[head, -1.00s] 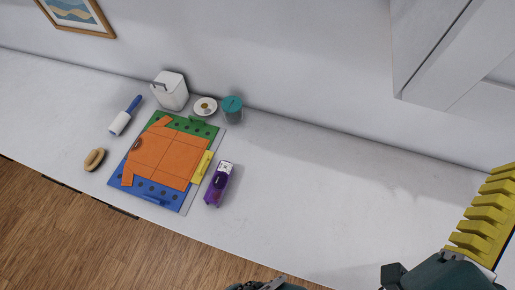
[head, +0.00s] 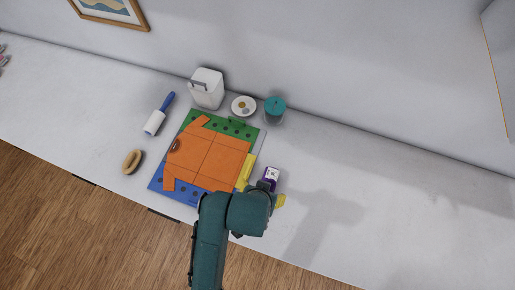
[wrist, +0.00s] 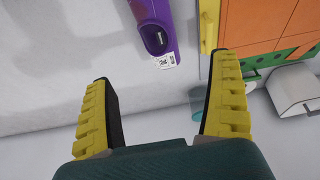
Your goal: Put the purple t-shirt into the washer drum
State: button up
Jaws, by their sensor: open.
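I see no purple t-shirt and no washer drum in either view. The only purple thing is a bottle-like container (head: 271,177) with a white label, lying on the white counter; it also shows at the top of the wrist view (wrist: 152,22). My gripper (head: 280,201) is just in front of this container in the head view, mostly hidden by my teal arm. In the wrist view, my gripper (wrist: 164,67) has its yellow fingers wide apart with nothing between them. The container lies beyond the fingertips.
An orange shirt (head: 210,157) lies on a multicoloured folding board (head: 160,179). A lint roller (head: 158,114), brush (head: 132,161), white bin (head: 207,90), small dish (head: 243,106) and teal-lidded jar (head: 274,110) stand around it. The counter's right side (head: 400,190) is clear.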

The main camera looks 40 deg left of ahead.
aim_at(271, 174)
jog(key=b+x, duration=0.1)
jog(key=x, duration=0.9)
jog(key=shift+w+f, duration=0.1)
jog(key=x, duration=0.5)
jog(key=shift+f, duration=0.2)
jog(key=c, duration=1.3)
